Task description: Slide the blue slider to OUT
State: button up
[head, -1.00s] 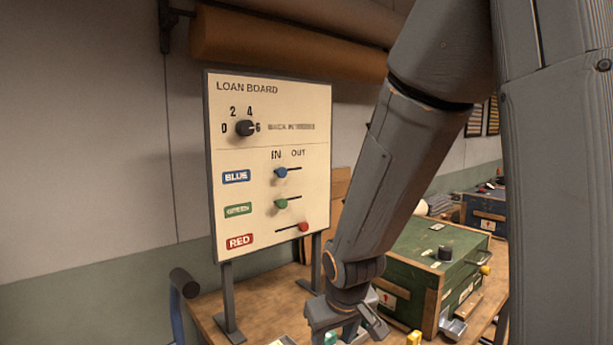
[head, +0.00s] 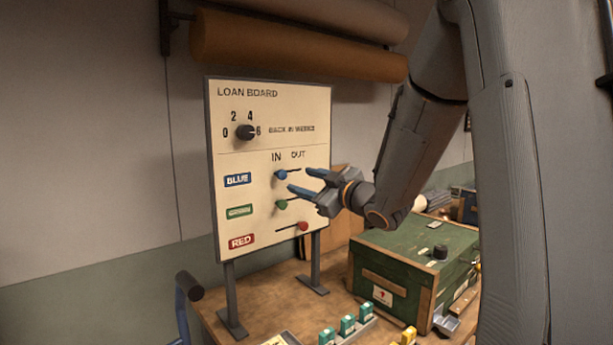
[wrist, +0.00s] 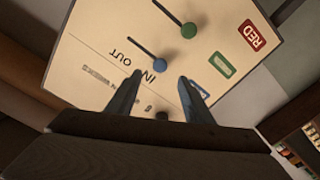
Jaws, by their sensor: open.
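The loan board (head: 235,203) stands upright on the table. Its blue slider (head: 281,174) sits at the left, IN end of its short slot, in the row of the BLUE label (head: 237,180). My gripper (head: 300,180) is open and empty, in front of the board, with its fingers pointing at it. In the head view its tips are just right of the blue knob. In the wrist view the blue slider (wrist: 155,65) appears between and just beyond the two fingertips (wrist: 160,76); I cannot tell whether they touch it. The OUT word (wrist: 121,58) is clear there.
The green slider (head: 281,204) is at IN, close below my fingers, and the red slider (head: 303,226) is at OUT. A dial (head: 245,132) is above. A green case (head: 405,262) and small teal blocks (head: 347,324) are on the table below.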

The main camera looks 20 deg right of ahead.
aim_at(284, 175)
jog(key=shift+b+x, duration=0.9)
jog(key=shift+x, duration=3.8)
jog(key=shift+w, duration=0.15)
jog(key=c, duration=0.8)
